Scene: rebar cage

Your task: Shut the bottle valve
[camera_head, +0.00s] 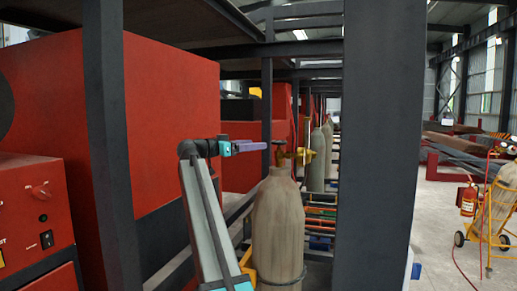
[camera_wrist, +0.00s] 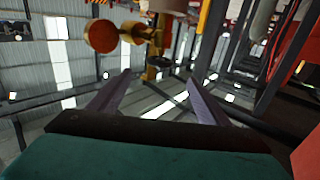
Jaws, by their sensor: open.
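A tan gas bottle (camera_head: 278,232) stands upright in the middle of the head view. Its brass valve (camera_head: 283,155) sits on top, with a small brownish handwheel (camera_head: 279,142) as the uppermost part. My gripper (camera_head: 266,146) reaches in from the left at about the valve's height, its purple fingers pointing at it. In the wrist view my gripper (camera_wrist: 158,78) is open with nothing between the fingers. There the round orange-brown handwheel (camera_wrist: 100,36) and brass valve (camera_wrist: 136,34) show beyond the fingertips, towards the upper left.
A dark steel post (camera_head: 372,150) stands close to the right of the bottle. Another post (camera_head: 108,140) and a large red cabinet (camera_head: 165,110) are on the left. More bottles (camera_head: 317,160) stand behind. A yellow cylinder trolley (camera_head: 490,225) is far right, beyond open floor (camera_head: 435,220).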

